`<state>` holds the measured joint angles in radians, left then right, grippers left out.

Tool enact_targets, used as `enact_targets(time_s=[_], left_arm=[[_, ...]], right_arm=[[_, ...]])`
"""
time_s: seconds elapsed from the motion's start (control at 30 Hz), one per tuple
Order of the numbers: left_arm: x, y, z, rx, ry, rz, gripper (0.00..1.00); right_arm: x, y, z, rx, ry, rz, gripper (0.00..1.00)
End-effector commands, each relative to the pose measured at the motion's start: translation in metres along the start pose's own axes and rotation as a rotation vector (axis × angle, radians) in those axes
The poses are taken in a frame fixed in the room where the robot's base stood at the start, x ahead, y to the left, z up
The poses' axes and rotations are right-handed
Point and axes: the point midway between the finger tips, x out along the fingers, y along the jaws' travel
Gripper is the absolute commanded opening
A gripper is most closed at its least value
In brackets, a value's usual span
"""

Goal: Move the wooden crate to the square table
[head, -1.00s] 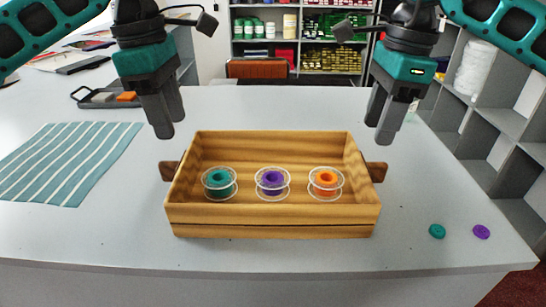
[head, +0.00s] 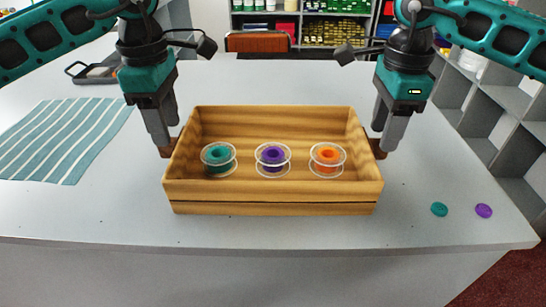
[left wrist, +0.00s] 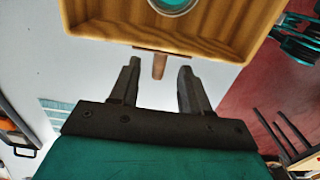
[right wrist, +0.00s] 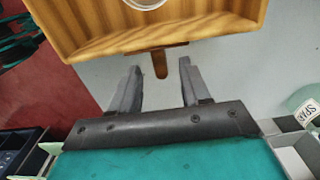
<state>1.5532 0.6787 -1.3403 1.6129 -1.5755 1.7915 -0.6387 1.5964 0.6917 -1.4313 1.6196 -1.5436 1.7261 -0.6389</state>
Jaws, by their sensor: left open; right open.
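The wooden crate (head: 272,197) stands upright on the near part of the counter. It holds a teal spool (head: 219,157), a purple spool (head: 273,158) and an orange spool (head: 327,158). My left gripper (head: 167,146) is open at the crate's left handle, which shows between and beyond its fingers in the left wrist view (left wrist: 159,66). My right gripper (head: 383,146) is open at the right handle, which shows between and ahead of its fingers in the right wrist view (right wrist: 160,64). Neither gripper holds anything. The square table cannot be made out for certain.
A striped teal cloth (head: 62,140) lies left on the counter (head: 110,215). A teal button (head: 439,209) and a purple button (head: 484,210) lie right of the crate. A dark tray (head: 95,72) sits at the back left. Grey shelving (head: 500,125) stands at the right.

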Motion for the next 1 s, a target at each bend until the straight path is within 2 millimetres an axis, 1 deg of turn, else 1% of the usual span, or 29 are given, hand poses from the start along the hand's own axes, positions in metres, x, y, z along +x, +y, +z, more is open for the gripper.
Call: enact_targets(time_s=[0.03,0.1,0.2,0.3,0.5,0.77,1.0], left_arm=[[0.01,-0.001,0.0,0.0,0.0,-0.003,0.47],[0.023,-0.001,0.0,0.0,0.0,-0.002,0.47],[0.037,-0.001,0.0,0.0,-0.001,-0.002,0.47],[0.047,0.0,0.0,-0.001,0.0,0.0,0.47],[0.056,0.0,0.0,0.0,-0.001,0.0,0.47],[0.057,0.0,0.0,0.0,-0.001,0.001,0.47],[0.056,0.0,0.0,0.0,-0.001,0.001,0.24]], right_arm=[[0.011,0.001,0.0,0.0,0.001,0.005,0.47],[0.023,0.001,0.0,0.0,0.0,0.003,0.47],[0.037,0.001,0.0,0.0,0.0,0.003,0.47],[0.048,0.0,0.0,0.0,-0.001,0.002,0.47],[0.057,0.0,0.0,0.0,-0.001,0.0,0.47],[0.057,0.0,0.0,0.0,-0.001,0.0,0.47],[0.057,0.0,0.0,0.0,-0.001,0.0,0.24]])
